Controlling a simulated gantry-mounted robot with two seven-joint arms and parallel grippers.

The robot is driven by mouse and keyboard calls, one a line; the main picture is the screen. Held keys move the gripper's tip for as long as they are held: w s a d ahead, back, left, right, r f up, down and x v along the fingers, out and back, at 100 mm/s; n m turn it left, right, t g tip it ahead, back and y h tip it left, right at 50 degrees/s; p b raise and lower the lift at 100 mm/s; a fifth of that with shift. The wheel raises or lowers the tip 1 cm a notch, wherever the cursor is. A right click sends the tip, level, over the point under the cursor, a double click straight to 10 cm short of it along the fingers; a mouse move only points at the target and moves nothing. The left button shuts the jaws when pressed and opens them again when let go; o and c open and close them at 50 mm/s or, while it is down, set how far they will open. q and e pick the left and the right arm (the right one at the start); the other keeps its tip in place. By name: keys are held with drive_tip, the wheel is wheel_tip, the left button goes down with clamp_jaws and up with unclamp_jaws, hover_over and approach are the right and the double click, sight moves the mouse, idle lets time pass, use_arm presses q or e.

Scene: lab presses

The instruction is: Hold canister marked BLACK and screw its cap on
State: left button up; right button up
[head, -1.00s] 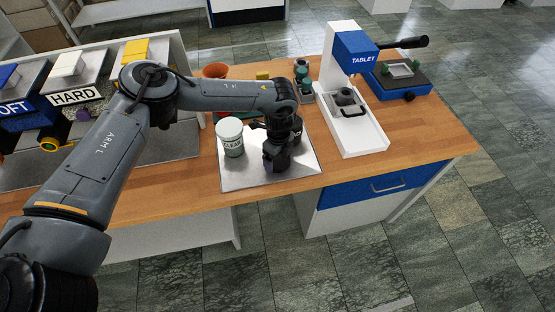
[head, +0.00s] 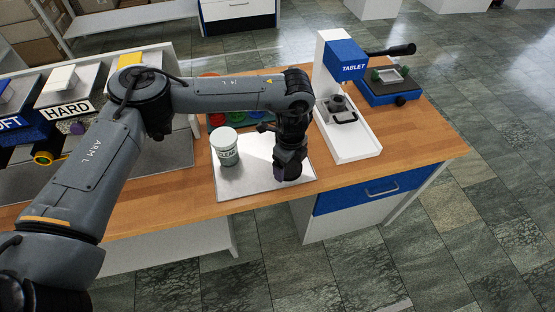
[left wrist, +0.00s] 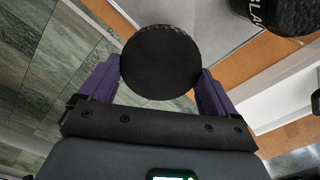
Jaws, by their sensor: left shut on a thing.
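A round black cap (left wrist: 160,62) sits between the purple fingers of my left gripper (left wrist: 160,85) in the left wrist view. The left gripper (head: 287,170) is shut on it, over the right front part of the pale tray (head: 238,187) in the head view. The dark canister marked BLACK (left wrist: 278,14) shows partly at the top right of the left wrist view, apart from the cap. Only part of its label and side is visible there. In the head view I cannot make it out behind the gripper and wrist. My right gripper is not in view.
A pale canister marked CLEAR (head: 225,150) stands on the tray, left of my left gripper. The blue and white TABLET press (head: 346,58) stands right of the tray. The HARD press (head: 67,108) is at the left. Bare wooden bench (head: 400,145) lies at the right.

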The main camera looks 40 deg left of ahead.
use_arm(q)
drive_tip(key=shift+s+d+r, duration=0.1)
drive_tip(key=shift+d+r, duration=0.4)
drive_tip(key=shift+d, duration=0.3)
drive_tip(key=shift+s+d+r, duration=0.1)
drive_tip(key=shift+d+r, duration=0.35)
drive_tip(key=shift+d, duration=0.3)
drive_tip(key=shift+s+d+r, duration=0.1)
drive_tip(key=shift+d+r, duration=0.4)
drive_tip(key=shift+d, duration=0.3)
